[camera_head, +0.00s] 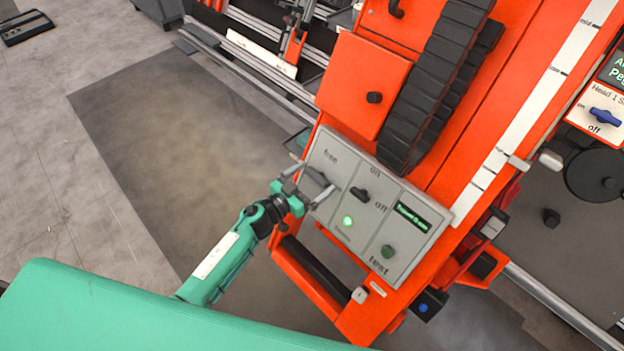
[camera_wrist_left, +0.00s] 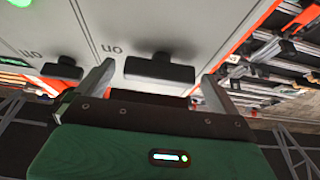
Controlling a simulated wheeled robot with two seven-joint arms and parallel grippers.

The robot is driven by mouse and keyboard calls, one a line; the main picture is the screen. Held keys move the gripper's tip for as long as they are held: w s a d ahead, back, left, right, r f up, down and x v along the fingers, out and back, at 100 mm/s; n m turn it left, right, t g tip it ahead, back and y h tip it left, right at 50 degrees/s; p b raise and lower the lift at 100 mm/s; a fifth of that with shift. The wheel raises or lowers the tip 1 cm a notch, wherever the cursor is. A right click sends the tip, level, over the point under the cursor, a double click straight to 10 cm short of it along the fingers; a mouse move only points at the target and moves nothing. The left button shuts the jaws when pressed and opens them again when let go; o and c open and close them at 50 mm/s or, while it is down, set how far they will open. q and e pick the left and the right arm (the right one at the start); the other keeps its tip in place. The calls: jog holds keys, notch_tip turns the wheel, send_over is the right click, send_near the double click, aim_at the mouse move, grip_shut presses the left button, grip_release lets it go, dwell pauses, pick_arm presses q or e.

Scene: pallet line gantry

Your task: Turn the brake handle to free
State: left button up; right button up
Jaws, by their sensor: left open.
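The brake handle (camera_head: 317,177) is a short black bar on the left section of the grey control panel (camera_head: 326,218), below the word "free". In the left wrist view the black handle (camera_wrist_left: 160,69) lies between the two finger ends, with a gap on both sides and an "on" label beside it. My left gripper (camera_head: 316,182) is open at the panel, its fingers on either side of the handle. It also shows in the left wrist view (camera_wrist_left: 158,76). The fingers partly cover the handle in the head view, so its exact angle is hard to tell. My right gripper is not in view.
A second black switch (camera_head: 361,194) marked on and off sits close to the right, above a lit green lamp (camera_head: 347,221). A green test button (camera_head: 388,251) and small display (camera_head: 412,217) are further right. The orange gantry (camera_head: 436,175) surrounds the panel.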

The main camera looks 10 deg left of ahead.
pick_arm(q)
jog(key=shift+w, duration=0.1)
jog(key=c, duration=1)
